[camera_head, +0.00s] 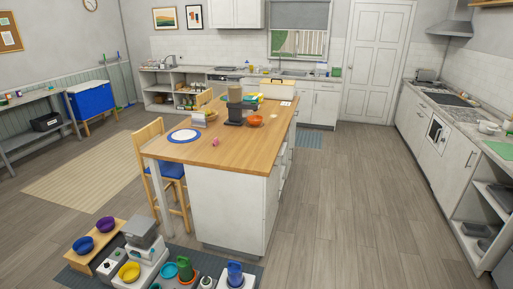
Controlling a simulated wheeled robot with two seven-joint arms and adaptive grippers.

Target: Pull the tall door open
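The tall door (376,62) is white and panelled. It stands in the back wall, right of the window, and looks shut. A small dark spot near its left edge may be the handle, but it is too small to tell. The door is far off, across the room. Neither of my grippers shows in the head view.
A wooden-topped island (232,142) stands in the middle, with a chair (150,140) at its left. A white counter run (440,130) lines the right wall. Pet bowls and appliances crowd a dark mat (75,275) at front left. The floor (345,190) between island and right counter is clear.

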